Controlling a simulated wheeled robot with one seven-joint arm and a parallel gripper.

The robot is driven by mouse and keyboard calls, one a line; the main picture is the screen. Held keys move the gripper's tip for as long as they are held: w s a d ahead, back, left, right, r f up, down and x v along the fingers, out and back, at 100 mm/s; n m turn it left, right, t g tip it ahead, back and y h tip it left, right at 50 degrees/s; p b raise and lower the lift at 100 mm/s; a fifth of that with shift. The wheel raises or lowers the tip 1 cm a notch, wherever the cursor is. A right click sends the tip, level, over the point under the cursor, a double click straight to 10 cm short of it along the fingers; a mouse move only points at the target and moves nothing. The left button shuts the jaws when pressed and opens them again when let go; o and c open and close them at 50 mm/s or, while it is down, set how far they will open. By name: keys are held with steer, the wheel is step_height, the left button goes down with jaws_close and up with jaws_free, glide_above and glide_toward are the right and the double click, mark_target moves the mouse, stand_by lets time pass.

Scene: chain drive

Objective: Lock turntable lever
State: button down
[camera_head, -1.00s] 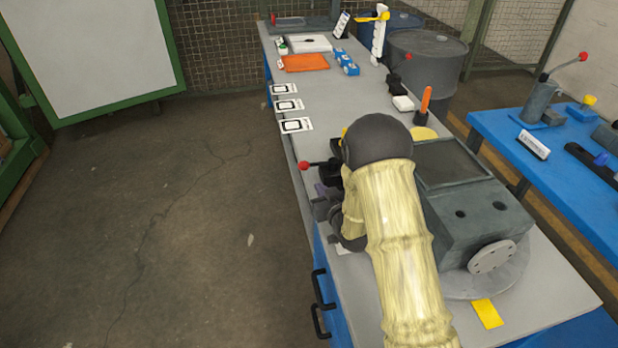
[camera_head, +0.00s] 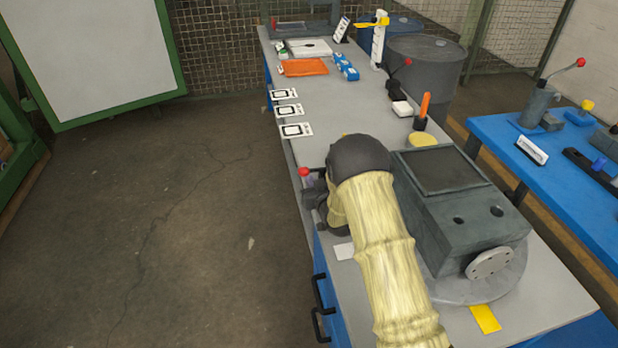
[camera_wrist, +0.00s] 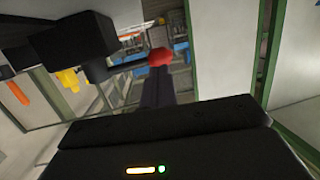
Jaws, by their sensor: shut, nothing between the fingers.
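The lever's red ball knob (camera_head: 304,172) shows at the bench's left edge, just left of my arm's dark wrist. Most of the lever and its mount is hidden behind my arm. The turntable (camera_head: 500,283) is a grey round plate under a dark grey box-shaped machine (camera_head: 460,220). In the wrist view, my gripper (camera_wrist: 156,78) has its dark fingers together, with nothing held. The red knob (camera_wrist: 160,57) appears at the fingertips there; I cannot tell whether they touch.
A black block (camera_wrist: 75,40) is close at upper left in the wrist view. An orange-handled tool (camera_head: 425,105) and a yellow round piece (camera_head: 423,139) are behind the machine. Marker cards (camera_head: 296,130) lie along the left edge. The floor left of the bench is clear.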

steer(key=shift+x, duration=1.05)
